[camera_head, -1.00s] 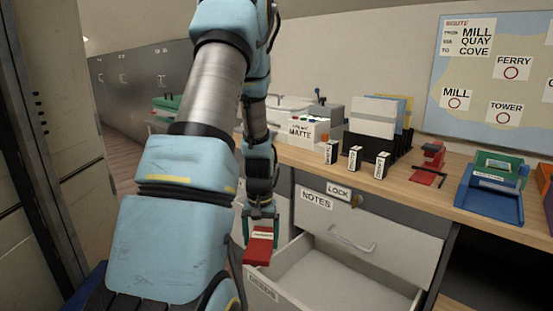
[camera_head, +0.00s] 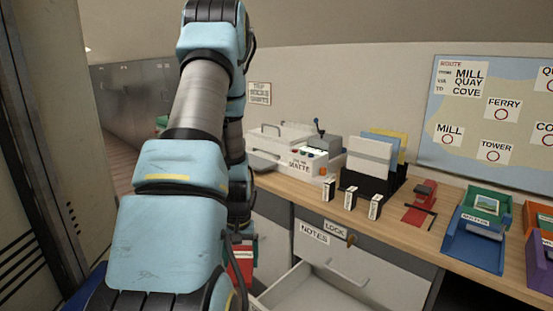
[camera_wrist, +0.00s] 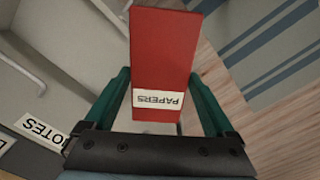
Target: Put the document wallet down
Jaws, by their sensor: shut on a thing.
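The document wallet is a red flat case with a white label reading "PAPERS" (camera_wrist: 160,50). In the wrist view it sits between the two green fingers of my gripper (camera_wrist: 160,105), which is shut on it. In the head view part of the red wallet (camera_head: 242,264) shows beside the open drawer, to its left; my arm hides most of my gripper there. The wallet is held in the air above the floor. What lies directly beneath it is not clear.
The lower drawer (camera_head: 305,293) stands open and looks empty. The shut NOTES drawer (camera_head: 345,256) is above it. The desk top (camera_head: 400,222) carries a white machine (camera_head: 300,155), a black file rack (camera_head: 372,185), small labelled blocks, a red stapler-like tool (camera_head: 422,200) and coloured trays (camera_head: 475,240).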

